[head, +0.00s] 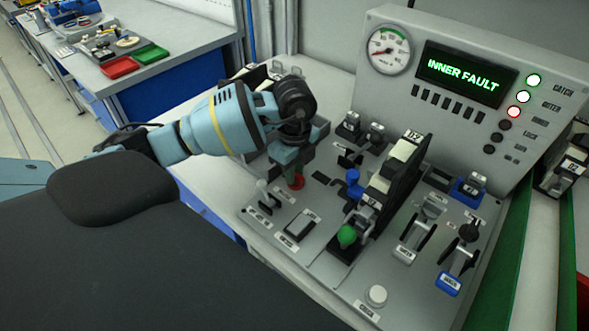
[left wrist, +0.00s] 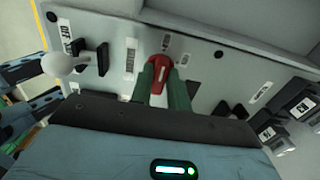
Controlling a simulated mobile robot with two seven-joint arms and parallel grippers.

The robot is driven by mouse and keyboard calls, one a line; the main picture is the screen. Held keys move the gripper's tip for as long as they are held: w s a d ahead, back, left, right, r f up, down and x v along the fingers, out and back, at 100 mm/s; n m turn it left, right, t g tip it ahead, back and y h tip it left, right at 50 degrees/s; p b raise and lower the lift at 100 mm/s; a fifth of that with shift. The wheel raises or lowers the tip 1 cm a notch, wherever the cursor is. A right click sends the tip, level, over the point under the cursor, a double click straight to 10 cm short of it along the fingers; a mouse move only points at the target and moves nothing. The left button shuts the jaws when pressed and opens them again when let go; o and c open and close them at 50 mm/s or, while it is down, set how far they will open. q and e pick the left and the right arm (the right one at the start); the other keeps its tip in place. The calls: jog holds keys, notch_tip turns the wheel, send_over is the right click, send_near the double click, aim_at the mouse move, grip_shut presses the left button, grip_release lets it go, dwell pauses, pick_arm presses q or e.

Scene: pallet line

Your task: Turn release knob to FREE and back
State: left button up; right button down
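The red release knob (head: 297,182) is on the left part of the sloped grey panel. My left gripper (head: 289,168) reaches down onto it from above and covers part of it. In the left wrist view, the green fingers (left wrist: 162,88) stand on both sides of the red knob (left wrist: 159,68) and appear closed on it. The small labels around the knob are too blurred to read, so I cannot tell its position name. My right gripper is not in view.
The display (head: 463,73) reads INNER FAULT, beside a round gauge (head: 388,50). Two lamps are lit green-white and one red. A white-knobbed lever (head: 262,186), a green-knobbed lever (head: 346,236) and a tall black block (head: 400,180) stand close by on the panel.

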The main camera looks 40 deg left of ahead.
pick_arm(q)
grip_shut()
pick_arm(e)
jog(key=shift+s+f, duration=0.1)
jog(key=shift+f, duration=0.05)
pick_arm(q)
jog(key=shift+m, duration=0.3)
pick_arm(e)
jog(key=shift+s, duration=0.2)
pick_arm(q)
jog(key=shift+r, duration=0.1)
jog(key=m+p, duration=0.1)
jog(key=m, duration=0.4)
jog(key=shift+w+p, duration=0.15)
jog(key=shift+p, duration=0.15)
jog(key=m, duration=0.5)
jog(key=shift+w+d+p, duration=0.1)
jog(key=shift+p, duration=0.2)
jog(key=shift+m, duration=0.7)
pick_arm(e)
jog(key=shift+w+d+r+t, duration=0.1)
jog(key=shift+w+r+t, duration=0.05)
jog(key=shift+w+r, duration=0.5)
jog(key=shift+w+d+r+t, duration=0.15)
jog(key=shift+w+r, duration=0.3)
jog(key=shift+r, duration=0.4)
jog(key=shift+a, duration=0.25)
